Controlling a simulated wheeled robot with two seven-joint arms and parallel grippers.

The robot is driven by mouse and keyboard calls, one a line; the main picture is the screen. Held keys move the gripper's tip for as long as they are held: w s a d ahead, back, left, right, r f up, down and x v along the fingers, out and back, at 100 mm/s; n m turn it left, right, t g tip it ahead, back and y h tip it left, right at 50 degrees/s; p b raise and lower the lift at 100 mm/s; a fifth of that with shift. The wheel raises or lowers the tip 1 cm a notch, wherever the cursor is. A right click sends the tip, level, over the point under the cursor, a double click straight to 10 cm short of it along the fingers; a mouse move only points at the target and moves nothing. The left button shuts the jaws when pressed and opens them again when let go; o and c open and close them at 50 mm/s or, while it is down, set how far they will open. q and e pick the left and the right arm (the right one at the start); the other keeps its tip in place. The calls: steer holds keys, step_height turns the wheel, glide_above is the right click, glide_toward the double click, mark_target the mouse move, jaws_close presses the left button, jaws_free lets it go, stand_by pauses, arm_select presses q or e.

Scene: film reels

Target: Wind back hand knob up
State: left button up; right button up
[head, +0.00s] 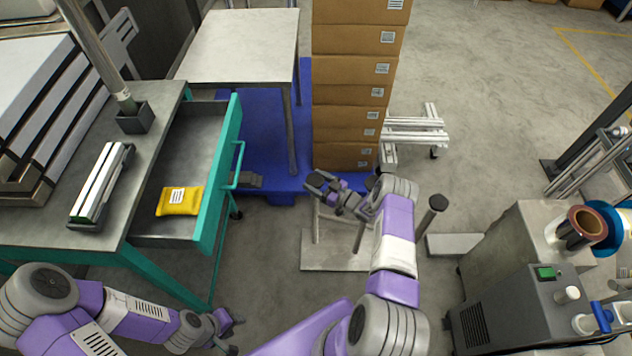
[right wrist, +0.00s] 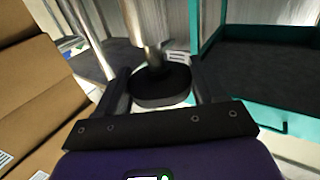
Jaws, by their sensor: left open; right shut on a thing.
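My right gripper (head: 336,194) reaches left, above a low metal stand with thin posts (head: 335,253). In the right wrist view a round black hand knob (right wrist: 160,88) sits between the two fingers of the right gripper (right wrist: 163,95), which are shut on it. A shiny metal rod (right wrist: 137,22) meets the knob. In the head view the knob is hard to tell apart from the dark fingers. My left gripper (head: 222,330) is open and empty at the lower left, below the workbench drawer.
An open teal drawer (head: 222,165) holds a yellow packet (head: 180,201). Stacked cardboard boxes (head: 358,60) stand behind the right gripper on a blue pallet (head: 262,150). A black-topped post (head: 437,203) stands right of my right arm. A grey machine (head: 510,310) is at the lower right.

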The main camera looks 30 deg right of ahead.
steer(key=shift+f, duration=0.2)
steer(key=o, duration=1)
steer(key=shift+o, duration=0.2)
steer(key=shift+s+a+f, duration=0.1)
steer(key=shift+a, duration=0.1)
steer(key=shift+s+d, duration=0.4)
steer(key=p+v, duration=0.2)
steer(key=v, duration=0.4)
steer(key=shift+s, duration=0.3)
